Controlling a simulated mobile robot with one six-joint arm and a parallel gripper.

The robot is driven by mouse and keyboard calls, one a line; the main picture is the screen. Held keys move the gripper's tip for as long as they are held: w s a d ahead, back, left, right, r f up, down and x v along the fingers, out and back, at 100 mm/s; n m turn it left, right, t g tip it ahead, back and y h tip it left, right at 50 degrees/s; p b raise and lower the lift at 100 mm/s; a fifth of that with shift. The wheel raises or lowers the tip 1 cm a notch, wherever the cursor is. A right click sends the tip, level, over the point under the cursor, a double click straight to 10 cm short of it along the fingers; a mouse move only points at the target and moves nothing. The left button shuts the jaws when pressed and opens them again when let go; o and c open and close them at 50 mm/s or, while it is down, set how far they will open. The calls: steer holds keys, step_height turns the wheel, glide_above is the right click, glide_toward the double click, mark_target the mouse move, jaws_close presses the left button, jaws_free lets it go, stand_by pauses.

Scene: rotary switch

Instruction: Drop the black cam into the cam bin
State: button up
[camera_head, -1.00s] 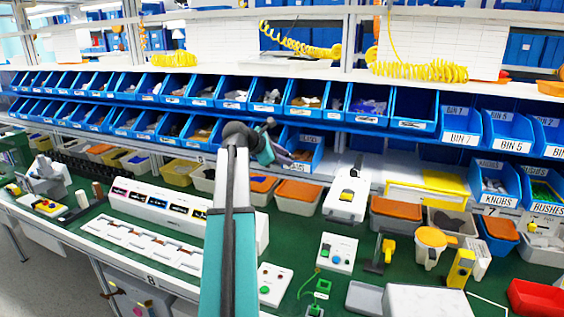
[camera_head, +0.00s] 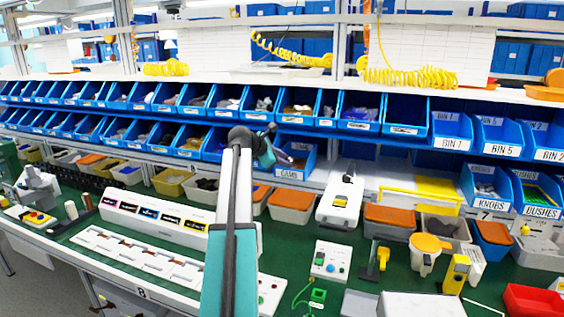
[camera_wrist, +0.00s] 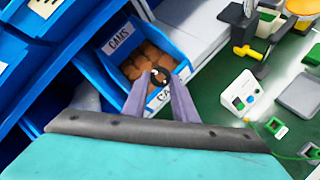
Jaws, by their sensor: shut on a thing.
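The cam bin (camera_wrist: 111,47) is a blue open bin with a CAMS label, holding several brown cams. In the head view the cam bin (camera_head: 292,174) stands at the right end of the lower blue bin row. My gripper (camera_wrist: 158,82) has its two grey fingers pointing at this bin. It is shut on the black cam (camera_wrist: 158,75), a small dark piece between the fingertips, which appears over the bin's front part. Its height above the brown cams is hard to tell. In the head view my gripper (camera_head: 282,158) is at the bin's left side, and the cam is too small to make out.
A white device (camera_head: 340,201) stands to the right of the cam bin. An orange-lidded container (camera_head: 292,196) sits below it. Neighbouring blue bins (camera_head: 217,146) stand close on the left. A green bench (camera_wrist: 213,127) with a button box (camera_wrist: 240,96) lies to the right.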

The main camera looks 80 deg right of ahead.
steer(key=shift+s+d+f, duration=0.15)
steer(key=shift+s+d, duration=0.05)
steer(key=shift+d, duration=0.7)
steer(key=shift+s+d+f, duration=0.15)
steer(key=shift+s+d, duration=0.05)
steer(key=shift+d, duration=0.65)
steer(key=o, duration=1.1)
steer(key=shift+a, duration=0.15)
steer(key=shift+w+a+r, duration=0.2)
steer(key=shift+w+a, duration=0.1)
steer(key=shift+a, duration=0.05)
steer(key=b+v, duration=0.3)
steer(key=v, duration=0.9)
steer(key=shift+w+a+r, duration=0.15)
steer(key=shift+a+r, duration=0.05)
steer(key=shift+r, duration=0.1)
